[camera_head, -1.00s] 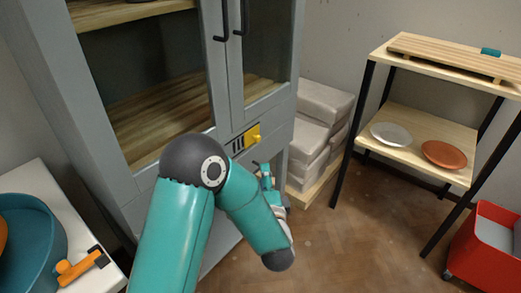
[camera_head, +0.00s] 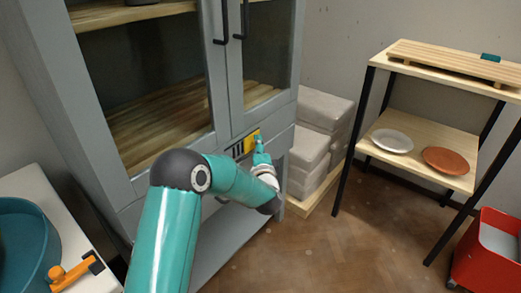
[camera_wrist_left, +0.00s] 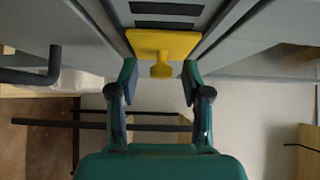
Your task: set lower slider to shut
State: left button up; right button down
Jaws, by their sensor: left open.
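A yellow slider (camera_head: 251,141) sits on the front of the grey cabinet (camera_head: 283,111), below the glass doors, at the right end of a strip with dark bars. It also shows in the left wrist view as a yellow plate (camera_wrist_left: 176,42) with a protruding knob (camera_wrist_left: 161,71). My left gripper (camera_head: 261,149) is at the slider and partly covers it in the head view. My right gripper is not in view.
Black door handles (camera_head: 224,22) hang above the slider. Pale stacked blocks (camera_head: 322,130) stand right of the cabinet. A black-framed shelf (camera_head: 418,165) holds plates, with a red bin (camera_head: 480,262) below. A teal basin (camera_head: 22,245) and orange-handled tool (camera_head: 70,276) are at lower left.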

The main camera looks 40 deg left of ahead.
pick_arm(q)
jog(key=shift+w+a, duration=0.1)
jog(key=shift+c, duration=0.4)
grip_shut()
